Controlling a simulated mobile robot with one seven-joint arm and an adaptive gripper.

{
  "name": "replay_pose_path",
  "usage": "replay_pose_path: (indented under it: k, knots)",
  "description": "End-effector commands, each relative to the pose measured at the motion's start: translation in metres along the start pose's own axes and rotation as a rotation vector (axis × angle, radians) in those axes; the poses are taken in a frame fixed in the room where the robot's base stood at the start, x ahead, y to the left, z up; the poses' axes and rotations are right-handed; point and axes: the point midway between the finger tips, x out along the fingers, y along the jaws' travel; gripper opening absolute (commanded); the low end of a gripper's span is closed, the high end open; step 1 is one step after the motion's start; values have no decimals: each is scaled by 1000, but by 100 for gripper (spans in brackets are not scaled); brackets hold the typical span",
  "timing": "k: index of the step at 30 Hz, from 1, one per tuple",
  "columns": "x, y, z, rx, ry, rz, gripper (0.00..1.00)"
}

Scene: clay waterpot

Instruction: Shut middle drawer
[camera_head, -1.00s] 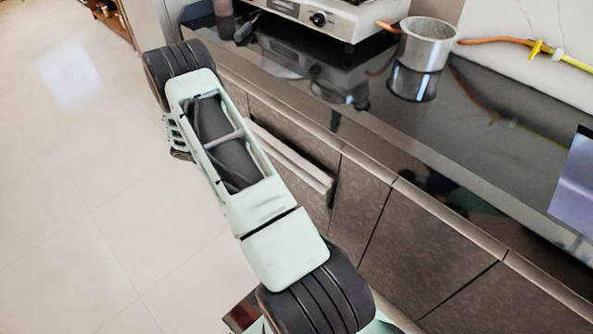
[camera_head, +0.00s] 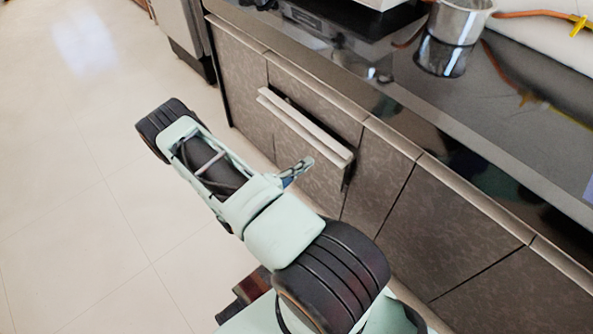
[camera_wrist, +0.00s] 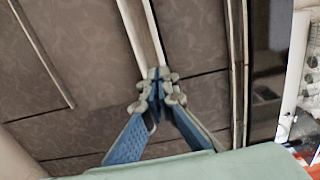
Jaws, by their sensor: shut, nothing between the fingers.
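The middle drawer (camera_head: 305,127) stands partly open in the cabinet front in the head view. Its pale top edge sticks out from the cabinet, with a dark gap behind it. My gripper (camera_head: 302,166) shows just below the drawer's right part, partly hidden by my arm. In the wrist view my gripper (camera_wrist: 160,82) has its fingertips together with nothing between them. The drawer's pale edge (camera_wrist: 143,30) runs up from the fingertips there. I cannot tell whether they touch it.
A dark countertop (camera_head: 480,120) runs above the cabinets. A metal pot (camera_head: 455,22) and an orange hose (camera_head: 535,14) are on it. Closed cabinet doors (camera_head: 450,225) lie to the right. The tiled floor at left (camera_head: 70,180) is clear.

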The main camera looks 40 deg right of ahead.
Motion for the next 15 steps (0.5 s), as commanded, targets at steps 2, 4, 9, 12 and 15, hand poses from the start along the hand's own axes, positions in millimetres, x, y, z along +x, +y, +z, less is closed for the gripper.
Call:
replay_pose_path:
  k: [2, 4, 9, 12, 15]
  knots:
    - [19, 1, -1, 1, 5, 0, 0]
    - [33, 1, -1, 1, 5, 1, 0]
    - [59, 1, -1, 2, 5, 1, 0]
    - [68, 1, -1, 2, 4, 1, 0]
    - [72, 0, -1, 2, 4, 1, 0]
